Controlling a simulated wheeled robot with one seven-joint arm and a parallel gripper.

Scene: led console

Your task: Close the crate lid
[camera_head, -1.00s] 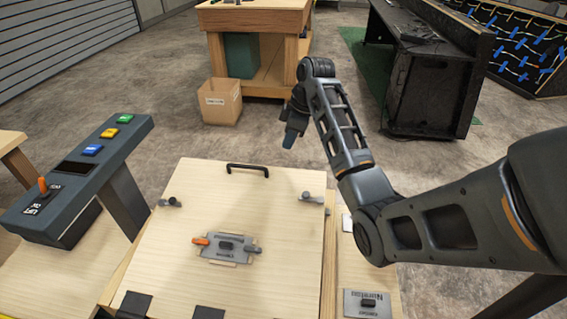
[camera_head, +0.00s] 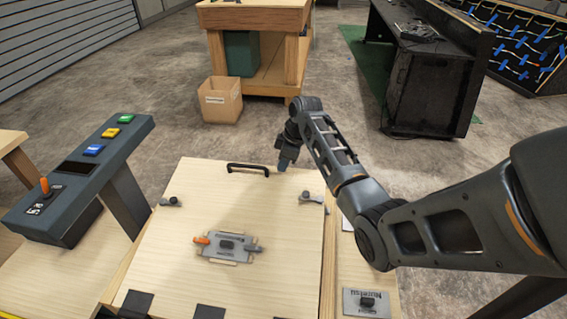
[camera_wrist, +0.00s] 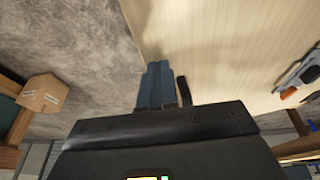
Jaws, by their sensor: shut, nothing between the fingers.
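The crate lid (camera_head: 275,215) is a pale wooden panel with a black handle (camera_head: 248,168) near its far edge and black hinges (camera_head: 135,303) at its near edge. It covers the crate top; I cannot tell whether its far edge sits fully down. Grey latches (camera_head: 312,197) stand near both far corners. My gripper (camera_head: 285,165) is shut and empty at the lid's far edge, just right of the handle. In the wrist view, the blue fingers (camera_wrist: 157,68) are together beside the dark handle (camera_wrist: 183,90), apparently apart from it, with the lid (camera_wrist: 220,50) on the right.
A grey plate with an orange lever (camera_head: 228,245) is on the lid's middle. A console with a joystick and coloured buttons (camera_head: 75,180) stands left. A cardboard box (camera_head: 221,101), a workbench (camera_head: 255,15) and a black desk (camera_head: 430,80) stand behind. Open floor lies beyond the lid.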

